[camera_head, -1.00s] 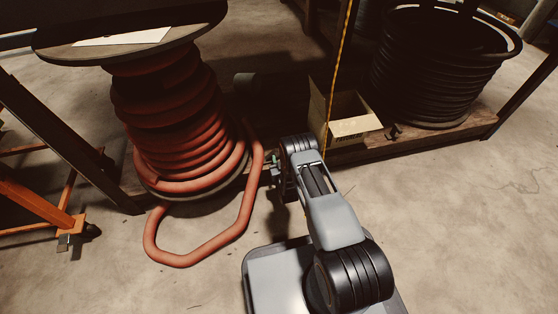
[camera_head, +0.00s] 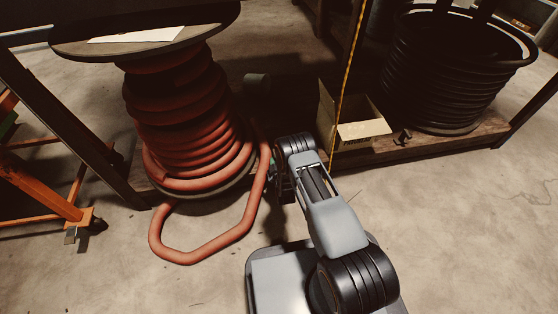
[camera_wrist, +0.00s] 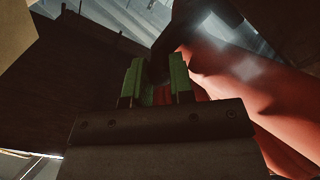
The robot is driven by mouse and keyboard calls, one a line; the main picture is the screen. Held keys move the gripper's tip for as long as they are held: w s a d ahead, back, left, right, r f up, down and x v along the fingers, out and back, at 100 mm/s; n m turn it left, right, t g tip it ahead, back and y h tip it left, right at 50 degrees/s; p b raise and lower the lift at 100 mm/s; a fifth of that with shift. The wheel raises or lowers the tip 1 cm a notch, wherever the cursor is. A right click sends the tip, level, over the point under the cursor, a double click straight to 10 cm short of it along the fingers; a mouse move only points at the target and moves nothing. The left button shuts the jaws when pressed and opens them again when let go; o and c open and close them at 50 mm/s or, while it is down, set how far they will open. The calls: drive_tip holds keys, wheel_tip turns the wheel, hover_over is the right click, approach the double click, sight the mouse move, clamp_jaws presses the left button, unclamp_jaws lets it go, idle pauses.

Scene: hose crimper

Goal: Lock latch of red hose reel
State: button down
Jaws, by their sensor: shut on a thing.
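The red hose reel (camera_head: 185,120) stands upright in the left half of the head view, with a loop of red hose (camera_head: 205,247) hanging onto the floor. In the wrist view its red hose (camera_wrist: 240,75) fills the right side. My gripper (camera_wrist: 157,78) has green fingers close beside the hose, shut on a dark part (camera_wrist: 177,40), which seems to be the latch. Its shape and position are hard to make out in shadow. In the head view my arm hides most of the gripper; only a bit of green shows beside the reel.
A black coiled hose reel (camera_head: 450,85) stands on the wooden shelf at right. An open cardboard box (camera_head: 358,130) and a yellow rope (camera_head: 348,75) are between the reels. A dark post (camera_head: 70,120) and an orange frame (camera_head: 45,200) are at left.

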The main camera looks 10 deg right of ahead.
drive_tip(key=shift+a+n, duration=0.15)
drive_tip(key=shift+n, duration=0.15)
idle(0.4)
drive_tip(key=c, duration=1.1)
unclamp_jaws()
drive_tip(key=shift+o, duration=0.5)
drive_tip(key=shift+a+f, duration=0.1)
drive_tip(key=shift+s, duration=0.1)
